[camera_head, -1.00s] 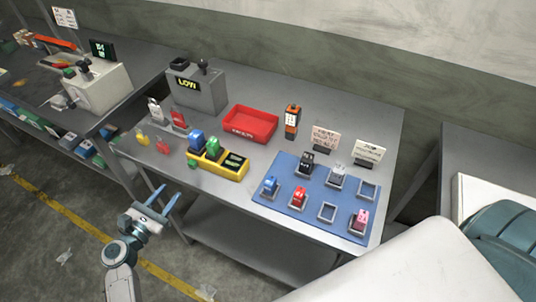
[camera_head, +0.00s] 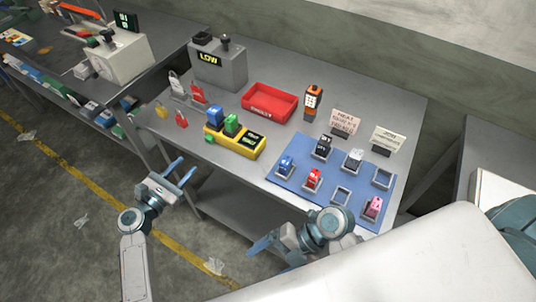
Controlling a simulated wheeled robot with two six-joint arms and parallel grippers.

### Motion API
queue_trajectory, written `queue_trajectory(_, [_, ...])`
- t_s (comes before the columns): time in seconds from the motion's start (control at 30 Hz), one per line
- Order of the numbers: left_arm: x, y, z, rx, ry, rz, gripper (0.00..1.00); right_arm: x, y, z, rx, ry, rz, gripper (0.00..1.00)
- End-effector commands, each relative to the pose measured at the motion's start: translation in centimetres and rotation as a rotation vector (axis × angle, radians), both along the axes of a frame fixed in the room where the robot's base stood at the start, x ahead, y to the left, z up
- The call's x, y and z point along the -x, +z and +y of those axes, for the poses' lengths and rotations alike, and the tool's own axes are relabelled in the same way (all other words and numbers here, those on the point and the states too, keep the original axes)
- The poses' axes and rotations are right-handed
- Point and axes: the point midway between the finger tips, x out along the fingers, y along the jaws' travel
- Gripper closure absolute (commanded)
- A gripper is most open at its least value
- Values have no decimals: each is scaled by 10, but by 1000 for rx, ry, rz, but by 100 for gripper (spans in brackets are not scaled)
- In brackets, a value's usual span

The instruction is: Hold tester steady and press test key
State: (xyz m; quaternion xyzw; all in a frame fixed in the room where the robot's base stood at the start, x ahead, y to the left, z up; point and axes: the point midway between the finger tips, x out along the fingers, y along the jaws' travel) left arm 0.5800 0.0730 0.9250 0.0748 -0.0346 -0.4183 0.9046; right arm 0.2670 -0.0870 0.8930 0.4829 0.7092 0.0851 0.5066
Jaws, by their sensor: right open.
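An orange and black handheld device (camera_head: 313,101) with a pale face stands upright at the back of the table; it may be the tester. A grey box (camera_head: 219,68) with a "LOW" display and a dark knob on top stands at the back left. I cannot make out a test key. My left gripper (camera_head: 184,168) is open and empty, in front of the table's left part. My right gripper (camera_head: 262,250) is open near the front edge, touching nothing visible.
A red tray (camera_head: 270,103) sits mid-table. A blue mat (camera_head: 327,197) carries small holders with coloured blocks. Two sign cards (camera_head: 345,122) stand behind it. Red and yellow padlock-like items (camera_head: 181,119) lie at the left. A white surface fills the lower right.

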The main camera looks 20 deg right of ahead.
Motion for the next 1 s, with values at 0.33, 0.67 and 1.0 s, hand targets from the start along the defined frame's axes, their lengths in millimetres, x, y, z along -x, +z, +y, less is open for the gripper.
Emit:
queue_trajectory(0.33, [0,0,0,0,0,0,64,-127,119,50,-398,86,-277,11])
queue_trajectory(0.67, [0,0,0,0,0,0,64,-215,133,40,-164,-229,97,11])
queue_trajectory(1.0, [0,0,0,0,0,0,64,-279,125,-8,128,-867,494,11])
